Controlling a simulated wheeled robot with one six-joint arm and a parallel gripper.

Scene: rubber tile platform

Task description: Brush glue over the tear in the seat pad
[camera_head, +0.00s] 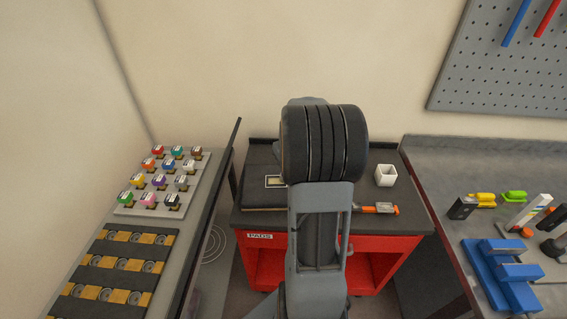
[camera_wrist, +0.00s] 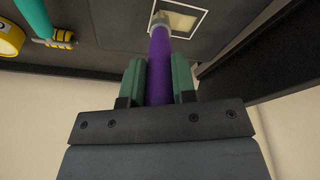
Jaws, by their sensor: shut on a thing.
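The dark seat pad (camera_head: 262,197) lies on the red cart's black top. A white-outlined rectangle on it, with a pale yellowish patch inside, is the marked tear area (camera_head: 275,181); it also shows at the top of the wrist view (camera_wrist: 185,20). My gripper (camera_wrist: 157,80) is shut on the purple handle of a brush (camera_wrist: 159,62). The brush's metal collar and pale tip reach the lower left edge of the patch in the wrist view. I cannot tell whether the tip touches the pad. In the head view my arm hides the gripper and brush.
A white cup (camera_head: 386,175) and an orange tool (camera_head: 381,208) sit on the cart's right side. A rack of colored bottles (camera_head: 165,182) stands left; a workbench (camera_head: 450,180) stands right.

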